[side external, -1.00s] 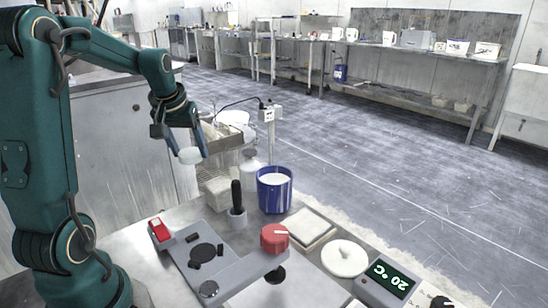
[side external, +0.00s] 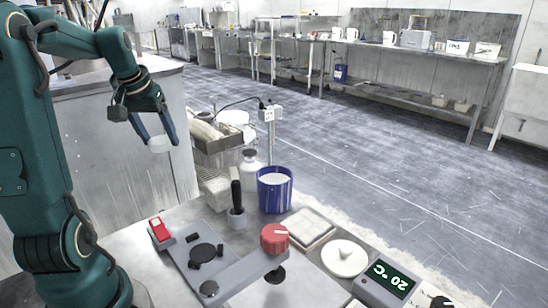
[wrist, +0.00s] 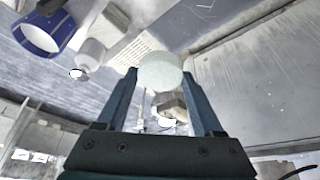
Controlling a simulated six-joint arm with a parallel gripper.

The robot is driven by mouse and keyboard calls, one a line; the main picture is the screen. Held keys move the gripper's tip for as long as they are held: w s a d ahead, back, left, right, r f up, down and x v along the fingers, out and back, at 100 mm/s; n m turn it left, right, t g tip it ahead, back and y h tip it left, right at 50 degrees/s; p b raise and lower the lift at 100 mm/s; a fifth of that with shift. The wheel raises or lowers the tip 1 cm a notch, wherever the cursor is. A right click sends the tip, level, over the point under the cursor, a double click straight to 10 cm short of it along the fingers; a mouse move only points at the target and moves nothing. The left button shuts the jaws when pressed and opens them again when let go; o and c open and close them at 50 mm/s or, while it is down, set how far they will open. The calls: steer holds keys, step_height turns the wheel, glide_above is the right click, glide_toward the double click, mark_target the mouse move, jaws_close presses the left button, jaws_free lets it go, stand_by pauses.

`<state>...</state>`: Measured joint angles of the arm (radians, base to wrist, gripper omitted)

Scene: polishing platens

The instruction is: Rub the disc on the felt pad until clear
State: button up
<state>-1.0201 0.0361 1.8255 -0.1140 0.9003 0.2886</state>
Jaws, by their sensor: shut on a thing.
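My gripper (side external: 157,138) is shut on a pale, whitish round disc (side external: 159,146), held in the air left of the bench. In the wrist view the disc (wrist: 160,72) sits between the tips of the two blue fingers; its face looks cloudy. A square off-white pad (side external: 306,228) in a shallow frame lies on the bench behind the red knob. A round white piece with a small knob (side external: 344,257) lies to its right. I cannot tell for sure which of these is the felt pad. The disc is well apart from both.
A blue pot of white material (side external: 275,188), a black-handled tool in a holder (side external: 237,204) and a white bottle (side external: 250,170) stand at the back. A grey fixture with a red knob (side external: 274,238) fills the front. A display (side external: 390,280) reads 20 °C.

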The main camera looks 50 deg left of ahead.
step_height(320, 180, up, 5)
steer(key=shift+f, duration=0.1)
steer(key=w+d+m+h, duration=0.1)
steer(key=w+d+m, duration=0.3)
steer(key=w+d, duration=0.55)
steer(key=m+t+h, duration=0.1)
steer(key=m+h, duration=0.1)
steer(key=m, duration=0.3)
glide_above(308, 223)
steer(key=s, duration=0.1)
steer(key=f, duration=1.9)
steer(key=shift+s, duration=0.2)
steer(key=shift+f, duration=0.4)
steer(key=o, duration=0.9)
steer(key=shift+c, duration=0.2)
steer(key=shift+r, duration=0.35)
